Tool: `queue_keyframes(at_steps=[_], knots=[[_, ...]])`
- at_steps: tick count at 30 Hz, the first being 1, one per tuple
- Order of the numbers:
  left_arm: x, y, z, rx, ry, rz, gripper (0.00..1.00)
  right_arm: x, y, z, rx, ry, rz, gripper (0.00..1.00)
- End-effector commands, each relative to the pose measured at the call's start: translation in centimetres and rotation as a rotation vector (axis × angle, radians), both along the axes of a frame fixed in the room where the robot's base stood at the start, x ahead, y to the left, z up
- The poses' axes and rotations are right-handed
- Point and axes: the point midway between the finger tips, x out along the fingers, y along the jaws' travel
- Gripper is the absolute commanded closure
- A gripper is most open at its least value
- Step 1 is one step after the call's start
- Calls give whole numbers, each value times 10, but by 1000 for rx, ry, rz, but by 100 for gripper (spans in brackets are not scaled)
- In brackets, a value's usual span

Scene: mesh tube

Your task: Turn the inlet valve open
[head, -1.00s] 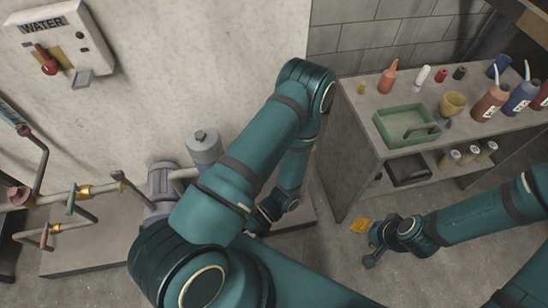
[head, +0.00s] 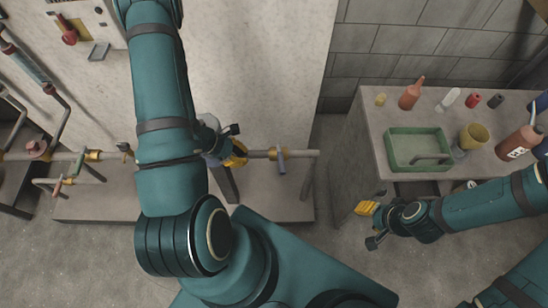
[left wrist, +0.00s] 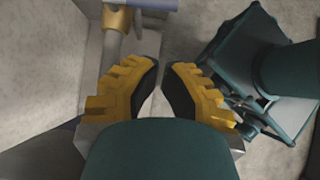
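A pipe with a brass fitting (head: 271,153) and a blue-grey lever (head: 281,161) sits right of my left gripper (head: 238,152). In the left wrist view the fitting (left wrist: 116,18) and part of the blue lever (left wrist: 152,4) show at the top, beyond the fingers. My left gripper (left wrist: 163,66) has a narrow gap between its yellow fingers, with nothing held. It is apart from the lever. Which is the inlet is not marked. My right gripper (head: 368,208) is low by the bench.
A bench (head: 367,133) at the right carries a green tray (head: 389,152), a yellow cup (head: 473,137) and several bottles. A red switch (head: 67,33) is on the wall panel at top left. My left arm covers the middle of the pipework. Floor is clear in front.

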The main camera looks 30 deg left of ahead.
Motion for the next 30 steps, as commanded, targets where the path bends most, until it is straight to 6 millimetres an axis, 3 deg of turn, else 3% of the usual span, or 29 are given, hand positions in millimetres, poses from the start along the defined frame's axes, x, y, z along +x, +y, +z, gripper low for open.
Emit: queue_keyframes(at_steps=[3, 8, 22, 30], knots=[[1, 12, 0, 22, 5, 64, 100, 0, 0, 0, 0, 1, 0, 53], [6, 7, -11, 23, 6, 69, 100, -1, 0, -3, 0, 3, 1, 53], [40, -39, -80, 22, 7, 66, 100, -6, 1, -18, 3, 13, 10, 53], [61, -63, -83, 22, 4, 67, 100, -7, 1, -19, 4, 15, 11, 53]])
